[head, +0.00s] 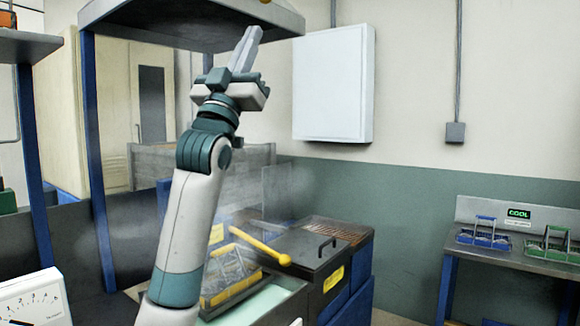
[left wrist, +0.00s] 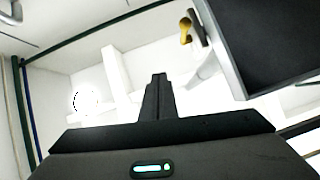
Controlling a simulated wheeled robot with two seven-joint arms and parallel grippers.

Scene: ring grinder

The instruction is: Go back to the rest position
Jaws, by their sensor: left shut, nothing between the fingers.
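My left gripper (head: 245,49) is raised high in the head view, with its fingers together, pointing up, and nothing between them. Its closed fingers also show in the left wrist view (left wrist: 158,92). My left arm stands nearly upright in front of the machine. The gripper is below and in front of the dark overhead hood (head: 190,22). My right gripper is in neither view.
A machine with a yellow handle (head: 262,246) and a dark lid (head: 318,245) stands behind my arm. A white wall box (head: 333,84) hangs right of the gripper. A bench (head: 520,254) at right holds a blue rack (head: 484,238) and a green rack (head: 548,252).

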